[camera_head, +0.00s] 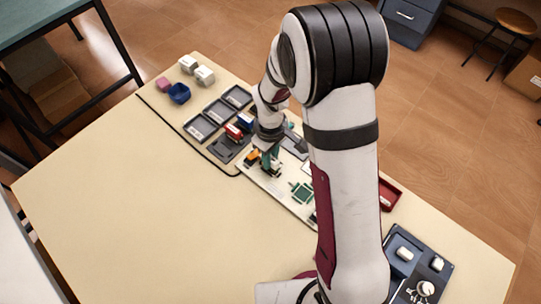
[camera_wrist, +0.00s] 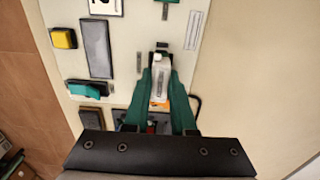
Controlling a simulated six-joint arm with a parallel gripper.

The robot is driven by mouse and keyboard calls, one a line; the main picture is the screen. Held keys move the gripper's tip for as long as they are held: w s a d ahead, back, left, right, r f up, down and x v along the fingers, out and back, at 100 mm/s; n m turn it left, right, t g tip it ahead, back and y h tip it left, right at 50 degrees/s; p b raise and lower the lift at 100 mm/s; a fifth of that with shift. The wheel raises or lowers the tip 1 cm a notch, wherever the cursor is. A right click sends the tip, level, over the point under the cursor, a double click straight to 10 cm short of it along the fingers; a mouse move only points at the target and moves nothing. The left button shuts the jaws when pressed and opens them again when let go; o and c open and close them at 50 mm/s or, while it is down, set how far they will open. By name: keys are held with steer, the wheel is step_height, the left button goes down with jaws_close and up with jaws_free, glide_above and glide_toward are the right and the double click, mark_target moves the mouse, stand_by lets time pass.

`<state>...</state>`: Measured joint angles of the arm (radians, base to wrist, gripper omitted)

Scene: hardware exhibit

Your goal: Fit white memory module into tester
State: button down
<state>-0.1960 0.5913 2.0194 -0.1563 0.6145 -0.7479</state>
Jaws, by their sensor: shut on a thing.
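My gripper (camera_wrist: 160,72) has green fingers, and they are shut on a small white module (camera_wrist: 160,78), seen in the wrist view. The module lies lengthwise between the fingers, close over a pale board. A small dark fitting (camera_wrist: 162,46) shows just beyond its far end; I cannot tell whether they touch. An orange part (camera_wrist: 165,104) shows between the fingers, behind the module. In the head view my gripper (camera_head: 268,162) is low over the pale board (camera_head: 282,192), and the module cannot be made out there. Which fitting is the tester is not clear.
The board carries a yellow button (camera_wrist: 63,38), a long grey plate (camera_wrist: 96,48) and a teal piece (camera_wrist: 83,89). Grey trays (camera_head: 200,128), a red block (camera_head: 234,132) and a blue bin (camera_head: 179,93) stand beyond. A dark control box (camera_head: 415,265) is at right. The table's left front (camera_head: 130,210) is clear.

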steer(key=shift+f, duration=0.65)
stand_by(0.8)
steer(key=shift+c, duration=1.3)
jaws_free()
steer(key=shift+r, duration=0.1)
steer(key=shift+r, duration=3.7)
steer(key=shift+r, duration=0.1)
steer(key=s+d+r+m, duration=0.1)
steer(key=s+r+m, duration=0.2)
steer(key=s+m, duration=0.2)
steer(key=s+d+r+m+y, duration=0.1)
steer(key=s+r+m, duration=0.3)
steer(key=s, duration=0.6)
steer(key=s+d+r+m, duration=0.1)
steer(key=s+r+m, duration=0.3)
steer(key=s, duration=0.3)
steer(key=shift+s+d+m+y, duration=0.25)
steer(key=shift+m+y, duration=0.15)
steer(key=shift+m, duration=0.4)
